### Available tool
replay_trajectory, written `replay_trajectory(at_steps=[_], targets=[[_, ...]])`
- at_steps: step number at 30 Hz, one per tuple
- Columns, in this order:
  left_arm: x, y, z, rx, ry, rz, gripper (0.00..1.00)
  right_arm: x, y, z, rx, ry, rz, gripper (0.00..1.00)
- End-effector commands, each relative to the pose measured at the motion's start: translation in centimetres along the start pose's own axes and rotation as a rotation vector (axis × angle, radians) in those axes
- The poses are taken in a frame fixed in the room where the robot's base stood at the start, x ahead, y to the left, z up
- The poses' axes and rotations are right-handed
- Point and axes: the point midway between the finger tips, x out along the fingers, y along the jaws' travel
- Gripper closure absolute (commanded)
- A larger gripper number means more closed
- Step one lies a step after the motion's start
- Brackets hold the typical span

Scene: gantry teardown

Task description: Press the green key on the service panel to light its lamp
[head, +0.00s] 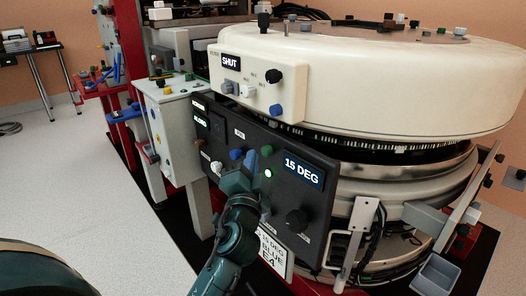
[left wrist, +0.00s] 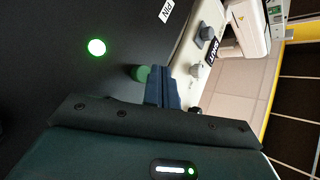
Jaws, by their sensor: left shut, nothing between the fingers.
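The black service panel (head: 322,207) stands upright on the front of the large cream gantry. Its round green key (head: 267,151) sticks out near the upper middle, and it also shows in the left wrist view (left wrist: 140,73). Just below the key in the head view, a round lamp (head: 268,174) glows green; it is bright in the left wrist view (left wrist: 97,47). My left gripper (head: 251,162) is shut and empty, its blue fingertips (left wrist: 163,84) right beside the key. The fingertips overlap the key's edge in the wrist view; I cannot tell whether they touch. My right gripper is out of view.
A blue knob (head: 236,154) and a black knob (head: 296,220) also stick out of the panel. A "15 DEG" display (head: 304,171) sits right of the key. A white labelled card (head: 272,251) is low on the panel. The grey floor at left is open.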

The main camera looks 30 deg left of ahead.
Motion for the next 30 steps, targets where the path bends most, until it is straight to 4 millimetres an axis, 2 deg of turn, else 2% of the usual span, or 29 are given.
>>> replay_trajectory(at_steps=[11,24,30], targets=[[-0.4,-0.2,0.3,0.001,-0.001,0.002,1.0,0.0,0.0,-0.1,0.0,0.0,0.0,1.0],[-3.5,-2.5,2.6,0.001,-0.002,0.001,1.0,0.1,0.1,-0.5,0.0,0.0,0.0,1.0],[-4.2,-3.0,3.1,0.001,-0.001,0.001,1.0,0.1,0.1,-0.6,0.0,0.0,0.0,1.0]])
